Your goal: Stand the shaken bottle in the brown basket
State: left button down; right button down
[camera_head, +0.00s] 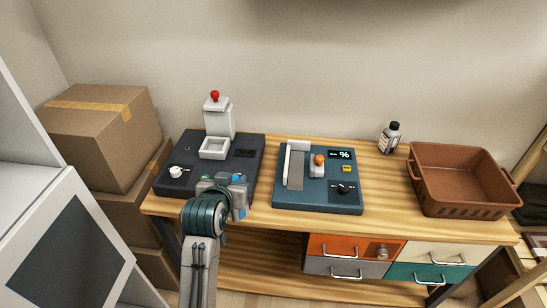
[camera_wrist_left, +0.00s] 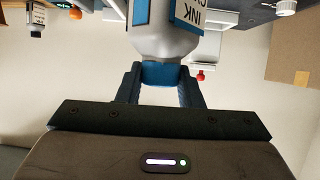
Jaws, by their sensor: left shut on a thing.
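In the left wrist view, my left gripper (camera_wrist_left: 160,78) is shut on a pale grey bottle (camera_wrist_left: 165,42) at its blue neck or cap. The bottle has a label reading INK, and its far end is cut off by the frame. In the head view, my left gripper (camera_head: 236,192) is over the front edge of the dark machine at the left of the table; the gripper largely hides the bottle there. The brown basket (camera_head: 464,207) stands at the right end of the table, far from this gripper, and looks empty. My right gripper is not in view.
A dark machine with a red knob (camera_head: 215,96) and a teal device (camera_head: 320,201) with a display stand on the wooden table (camera_head: 384,205). A black-capped bottle (camera_head: 390,138) stands at the back, left of the basket. Cardboard boxes (camera_head: 98,138) are stacked at left.

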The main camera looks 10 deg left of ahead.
aim_at(449, 189)
jog(key=l+z, duration=0.1)
jog(key=z, duration=1.15)
jog(key=i+l+z, duration=0.2)
jog(key=i+l, duration=0.4)
jog(key=i, duration=0.55)
